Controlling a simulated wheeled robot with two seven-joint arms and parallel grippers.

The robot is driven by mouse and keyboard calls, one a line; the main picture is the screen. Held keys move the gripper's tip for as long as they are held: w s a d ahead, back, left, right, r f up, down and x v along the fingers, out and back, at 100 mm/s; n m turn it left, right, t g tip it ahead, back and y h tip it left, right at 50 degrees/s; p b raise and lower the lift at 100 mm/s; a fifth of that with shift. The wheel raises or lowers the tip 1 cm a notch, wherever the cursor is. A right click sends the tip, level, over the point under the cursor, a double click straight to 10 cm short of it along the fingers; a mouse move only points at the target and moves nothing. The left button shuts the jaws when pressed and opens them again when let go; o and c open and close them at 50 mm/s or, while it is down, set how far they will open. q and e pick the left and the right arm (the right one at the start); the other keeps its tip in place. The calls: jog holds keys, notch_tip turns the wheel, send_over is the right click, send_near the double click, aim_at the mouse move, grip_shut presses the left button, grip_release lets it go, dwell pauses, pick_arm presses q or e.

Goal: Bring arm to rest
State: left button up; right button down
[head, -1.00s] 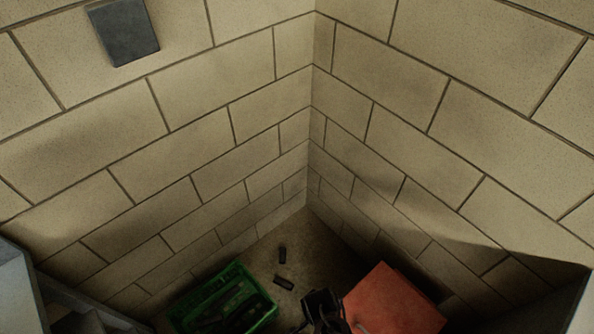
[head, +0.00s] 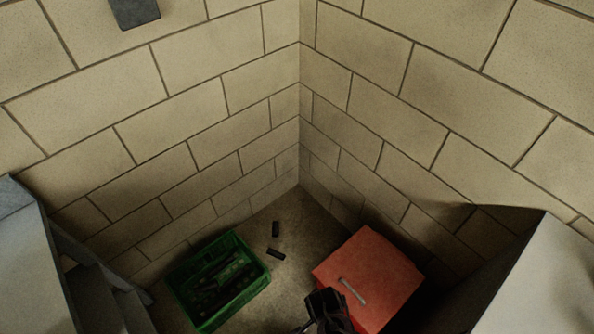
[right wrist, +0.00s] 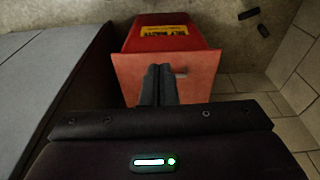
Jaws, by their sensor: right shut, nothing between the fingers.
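My right gripper (right wrist: 158,85) is shut and empty in the right wrist view, its two dark fingers side by side. Beyond the fingers is a red box (right wrist: 193,70) with a yellow label. In the head view a dark shape at the bottom, which looks like my right gripper (head: 326,304), overlaps the near left side of the red box (head: 378,262). A light-coloured handle or bar lies on the box's top. My left gripper is not in view.
A green crate (head: 254,264) with dark items in it stands on the floor to the left. Two small black pieces (head: 275,229) (head: 276,254) lie on the floor between crate and box. Block walls (head: 200,90) meet in a corner behind. Grey surfaces (head: 25,255) (head: 530,280) flank both sides.

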jog(key=s+d+f+n+b, duration=0.2)
jog(key=d+f+n, duration=0.15)
jog(key=f, duration=0.45)
jog(key=s+d+f+n+b, duration=0.25)
jog(key=d+f, duration=0.25)
jog(key=f, duration=0.3)
pick_arm(q)
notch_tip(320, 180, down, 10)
jog(key=b, duration=0.4)
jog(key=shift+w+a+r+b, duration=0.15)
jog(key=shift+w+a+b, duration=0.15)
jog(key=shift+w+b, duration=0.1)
pick_arm(e)
jog(key=s+d+f+n, duration=0.2)
jog(key=s+d+f, duration=0.1)
jog(key=s+f, duration=0.3)
jog(key=s+d+f+n+y, duration=0.1)
jog(key=s+d+f+n, duration=0.2)
jog(key=s+f, duration=0.4)
jog(key=shift+s+n, duration=0.3)
jog(key=shift+s, duration=0.1)
jog(key=shift+d+f, duration=0.1)
